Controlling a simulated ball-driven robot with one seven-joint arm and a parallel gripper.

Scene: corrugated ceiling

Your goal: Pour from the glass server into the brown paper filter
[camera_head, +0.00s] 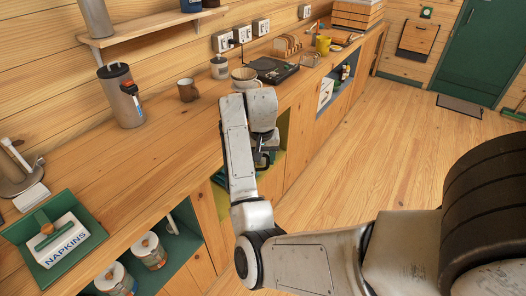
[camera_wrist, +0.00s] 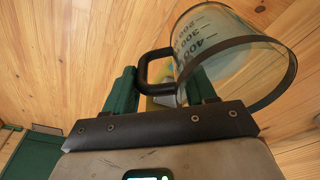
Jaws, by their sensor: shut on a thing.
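The glass server (camera_wrist: 235,60) fills the upper right of the wrist view, clear with dark measuring marks and a dark rim. It looks tilted, and I see no clear liquid in it. Its black handle (camera_wrist: 143,72) is between the green fingers of my gripper (camera_wrist: 163,92), which is shut on it. In the head view my gripper (camera_head: 264,150) is mostly hidden behind my arm, beside the counter front. A pale, brownish bowl-shaped thing (camera_head: 244,74) stands on the counter beyond my arm; I cannot tell whether it is the brown paper filter.
A brown mug (camera_head: 187,90), a white jar (camera_head: 219,67) and a tall grey canister (camera_head: 121,97) stand on the wooden counter (camera_head: 150,150). A black flat appliance (camera_head: 272,70) lies farther back. A napkin box (camera_head: 58,240) is at lower left. The floor (camera_head: 365,140) at right is clear.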

